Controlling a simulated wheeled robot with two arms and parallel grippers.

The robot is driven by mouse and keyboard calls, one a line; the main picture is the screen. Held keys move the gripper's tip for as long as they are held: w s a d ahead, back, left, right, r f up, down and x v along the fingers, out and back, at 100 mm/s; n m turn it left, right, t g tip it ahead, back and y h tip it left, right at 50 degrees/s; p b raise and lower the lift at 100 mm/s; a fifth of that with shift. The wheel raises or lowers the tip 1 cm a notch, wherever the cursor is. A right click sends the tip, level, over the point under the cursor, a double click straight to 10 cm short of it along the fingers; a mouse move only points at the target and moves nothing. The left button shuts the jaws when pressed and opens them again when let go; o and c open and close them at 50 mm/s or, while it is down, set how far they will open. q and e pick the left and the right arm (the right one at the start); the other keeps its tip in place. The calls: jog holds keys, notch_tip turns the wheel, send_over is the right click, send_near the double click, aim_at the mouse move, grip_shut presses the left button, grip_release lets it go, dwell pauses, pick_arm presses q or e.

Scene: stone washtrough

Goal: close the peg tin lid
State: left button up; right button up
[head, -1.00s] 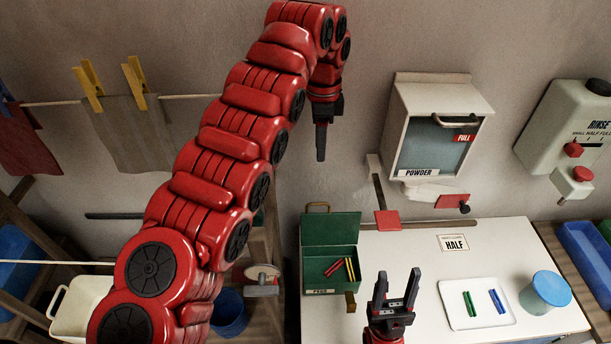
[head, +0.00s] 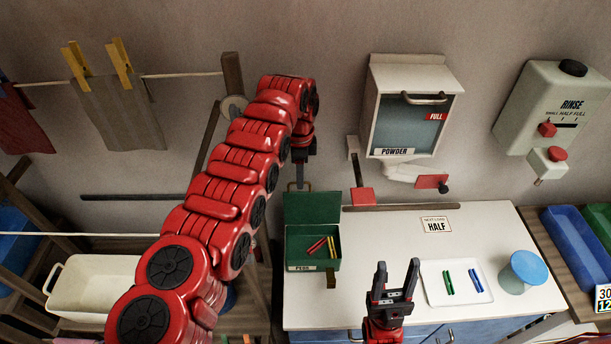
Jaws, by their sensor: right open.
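The green peg tin (head: 299,258) stands on the white worktop with its lid (head: 312,210) raised upright at the back. Red and yellow pegs (head: 318,245) lie inside it. A small handle shows at the lid's top edge. My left gripper (head: 299,183) points down, its fingertips at the lid's top edge near this handle; I cannot tell whether they touch. Its fingers appear as one narrow bar, so their opening is hidden. My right gripper (head: 397,276) is open and empty, pointing up, right of the tin.
A white tray (head: 433,294) with green and blue pegs and a blue-lidded cup (head: 526,270) stand on the worktop (head: 490,228) at right. The powder dispenser (head: 408,110) and rinse dispenser (head: 550,112) hang on the wall. A white basin (head: 95,287) is at left.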

pick_arm(q)
jog(key=shift+a+f, duration=0.1)
jog(key=shift+f, duration=0.1)
grip_shut()
dwell(1.4)
